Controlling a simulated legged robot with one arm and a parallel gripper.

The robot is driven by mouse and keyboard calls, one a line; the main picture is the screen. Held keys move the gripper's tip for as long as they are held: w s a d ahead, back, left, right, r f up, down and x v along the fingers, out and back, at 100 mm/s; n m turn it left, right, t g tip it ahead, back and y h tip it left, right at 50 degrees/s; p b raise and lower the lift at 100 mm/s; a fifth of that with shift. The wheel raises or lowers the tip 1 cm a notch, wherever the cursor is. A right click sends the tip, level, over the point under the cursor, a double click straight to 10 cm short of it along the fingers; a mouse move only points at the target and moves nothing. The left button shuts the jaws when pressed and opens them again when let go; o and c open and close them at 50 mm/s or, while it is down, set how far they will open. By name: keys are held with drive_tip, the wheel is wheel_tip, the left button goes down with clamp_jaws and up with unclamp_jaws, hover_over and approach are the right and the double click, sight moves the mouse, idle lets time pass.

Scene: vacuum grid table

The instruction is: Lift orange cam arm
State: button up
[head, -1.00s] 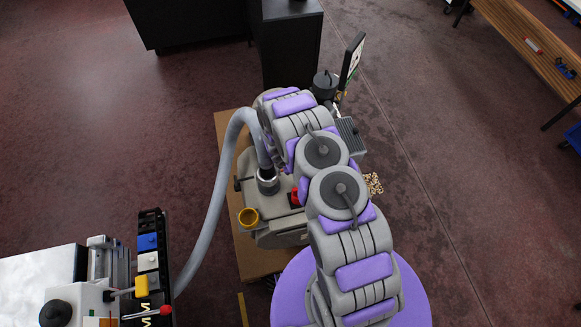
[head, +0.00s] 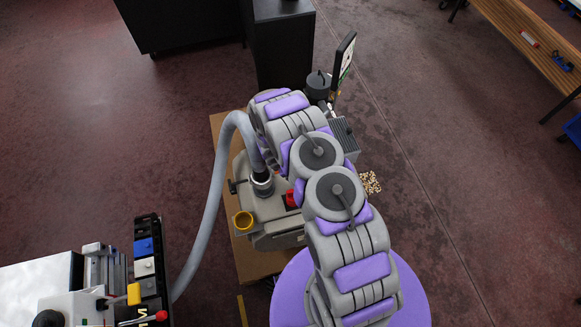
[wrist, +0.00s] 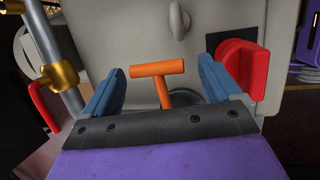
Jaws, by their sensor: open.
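The orange cam arm (wrist: 158,70) is a T-shaped handle on the front of a grey machine body (wrist: 140,30) in the wrist view. Its crossbar tilts slightly and its stem runs down behind the edge of my gripper. My gripper (wrist: 160,88) is open, with one blue finger on each side of the orange arm. Neither finger appears to touch it. In the head view the machine (head: 270,207) stands beneath my arm, and the orange arm and my gripper's fingers are hidden there.
A red knob (wrist: 240,70) is close to the right finger. A pipe with a brass fitting (wrist: 60,80) and a red lever (wrist: 45,108) are at the left.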

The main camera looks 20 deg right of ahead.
drive_tip(key=p+v, duration=0.1)
drive_tip(key=v, duration=1.5)
drive_tip(key=shift+d+r, duration=0.25)
drive_tip(key=shift+r, duration=0.2)
drive_tip(key=shift+d, duration=0.1)
drive_tip(key=shift+c, duration=0.2)
